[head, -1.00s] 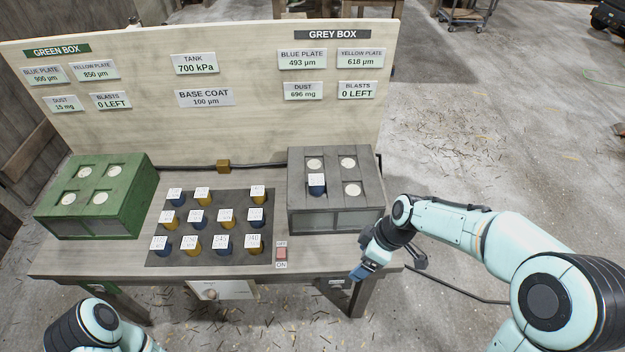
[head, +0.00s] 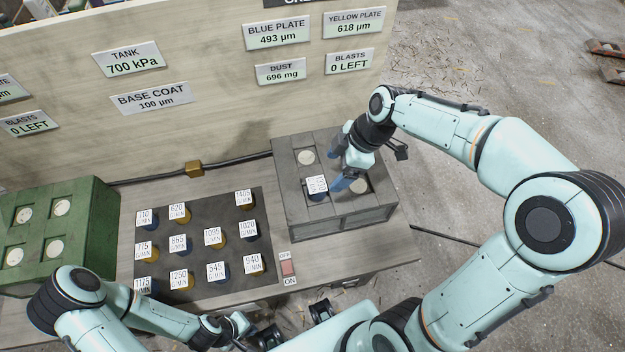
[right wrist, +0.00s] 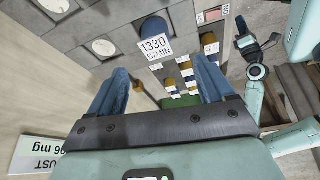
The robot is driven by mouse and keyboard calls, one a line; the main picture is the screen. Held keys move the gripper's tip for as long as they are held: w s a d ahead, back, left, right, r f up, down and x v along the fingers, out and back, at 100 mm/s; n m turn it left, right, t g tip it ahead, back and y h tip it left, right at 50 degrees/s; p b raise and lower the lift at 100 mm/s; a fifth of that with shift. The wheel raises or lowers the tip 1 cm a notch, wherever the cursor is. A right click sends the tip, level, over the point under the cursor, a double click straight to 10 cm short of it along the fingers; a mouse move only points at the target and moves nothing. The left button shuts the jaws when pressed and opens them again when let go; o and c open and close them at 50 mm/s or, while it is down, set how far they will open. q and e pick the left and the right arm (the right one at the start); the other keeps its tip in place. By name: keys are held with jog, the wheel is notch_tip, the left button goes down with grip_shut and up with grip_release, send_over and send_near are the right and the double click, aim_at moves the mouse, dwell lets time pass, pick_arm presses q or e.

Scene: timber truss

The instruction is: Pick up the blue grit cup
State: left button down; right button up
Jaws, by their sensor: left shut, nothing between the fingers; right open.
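A blue grit cup (head: 317,197) with a white tag sits in a socket on top of the grey box (head: 291,215). In the right wrist view the cup (right wrist: 153,27) is seen beyond the fingertips, and its tag reads 1330 g/min. My right gripper (head: 338,168) is open above the grey box, beside the cup, with nothing between its fingers. Its two blue fingers also show in the right wrist view (right wrist: 161,82). My left gripper (head: 262,334) is shut and empty at the bottom of the head view, in front of the table.
Several blue and yellow tagged cups stand on a dark mat (head: 205,228) left of the grey box. A red switch (head: 288,268) lies between them. The green box (head: 88,225) is at far left. A signboard (head: 220,85) stands behind.

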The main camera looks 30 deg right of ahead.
aim_at(317, 184)
jog(key=x, duration=0.5)
jog(key=shift+s, duration=0.1)
jog(key=shift+w+x, duration=0.15)
jog(key=shift+x, duration=0.9)
jog(key=shift+w+x, duration=0.15)
jog(key=shift+x, duration=0.95)
jog(key=shift+w+x, duration=0.2)
jog(key=shift+x, duration=0.85)
jog(key=shift+r, duration=0.1)
jog(key=shift+r, duration=0.1)
jog(key=c, duration=1.3)
